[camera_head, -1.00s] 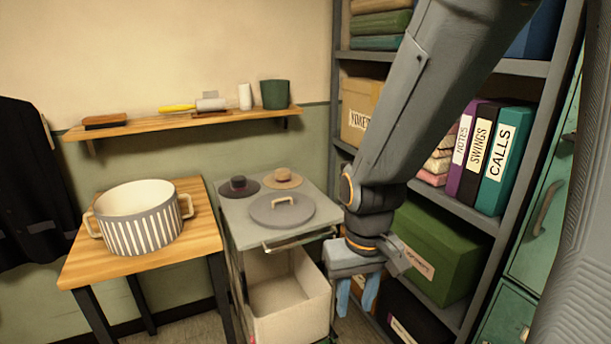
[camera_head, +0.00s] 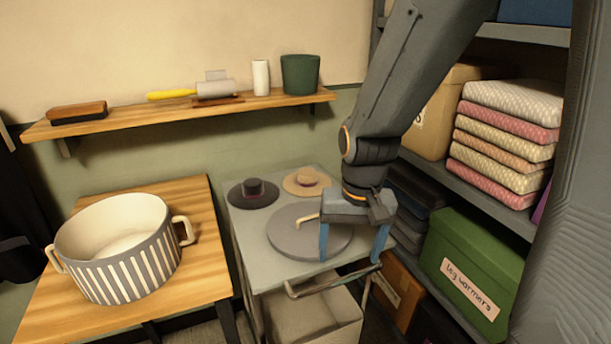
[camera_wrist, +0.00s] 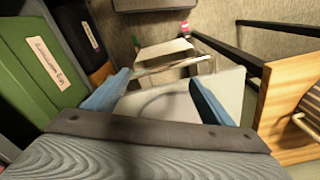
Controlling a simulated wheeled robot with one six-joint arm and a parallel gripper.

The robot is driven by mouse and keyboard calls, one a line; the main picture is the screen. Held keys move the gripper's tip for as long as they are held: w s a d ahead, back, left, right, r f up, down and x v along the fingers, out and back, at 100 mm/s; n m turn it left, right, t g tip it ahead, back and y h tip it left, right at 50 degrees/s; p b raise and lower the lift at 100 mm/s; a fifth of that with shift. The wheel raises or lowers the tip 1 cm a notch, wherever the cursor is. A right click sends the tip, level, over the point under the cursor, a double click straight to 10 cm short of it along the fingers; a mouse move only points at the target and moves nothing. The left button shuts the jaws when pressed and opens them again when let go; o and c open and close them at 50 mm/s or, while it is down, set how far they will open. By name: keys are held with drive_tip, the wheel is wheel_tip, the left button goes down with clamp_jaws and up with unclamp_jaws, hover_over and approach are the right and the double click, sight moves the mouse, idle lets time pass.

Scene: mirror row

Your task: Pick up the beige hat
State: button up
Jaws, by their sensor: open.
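The beige hat (camera_head: 306,181) lies at the back of the grey cart top (camera_head: 245,252) in the head view, beside a dark hat (camera_head: 253,192) on its left. A round grey lid (camera_head: 290,238) with a light handle lies in front of both hats. My gripper (camera_head: 350,250) is open and empty, pointing down at the right front part of the cart top, in front of and to the right of the beige hat. In the wrist view, the two blue fingers (camera_wrist: 158,95) are apart over the cart's front part. The beige hat does not show there.
A striped pot (camera_head: 130,262) stands on a wooden table (camera_head: 200,225) to the left. A wall shelf (camera_head: 130,122) hangs above the cart. A shelving unit with a green box (camera_head: 470,262) stands close on the right. The cart's handle (camera_head: 330,283) juts out in front.

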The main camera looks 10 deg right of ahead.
drive_tip(key=w+m+t+y+b, duration=0.1)
drive_tip(key=w+m+t+b, duration=0.1)
drive_tip(key=w+m, duration=1.7)
drive_tip(key=m+t+y, duration=0.1)
drive_tip(key=m, duration=0.7)
approach(308, 171)
drive_tip(key=f, duration=0.3)
drive_tip(key=shift+a+b, duration=0.25)
drive_tip(key=shift+b, duration=0.15)
drive_tip(key=shift+m, duration=0.3)
drive_tip(key=shift+w+p+x, duration=0.2)
drive_tip(key=shift+p+x, duration=0.3)
drive_tip(key=shift+x, duration=1.45)
drive_tip(key=shift+w+p+x, duration=0.15)
drive_tip(key=shift+p+x, duration=0.35)
drive_tip(key=shift+x, duration=1.45)
drive_tip(key=shift+r, duration=0.2)
drive_tip(key=c, duration=1.2)
drive_tip(key=shift+r, duration=0.15)
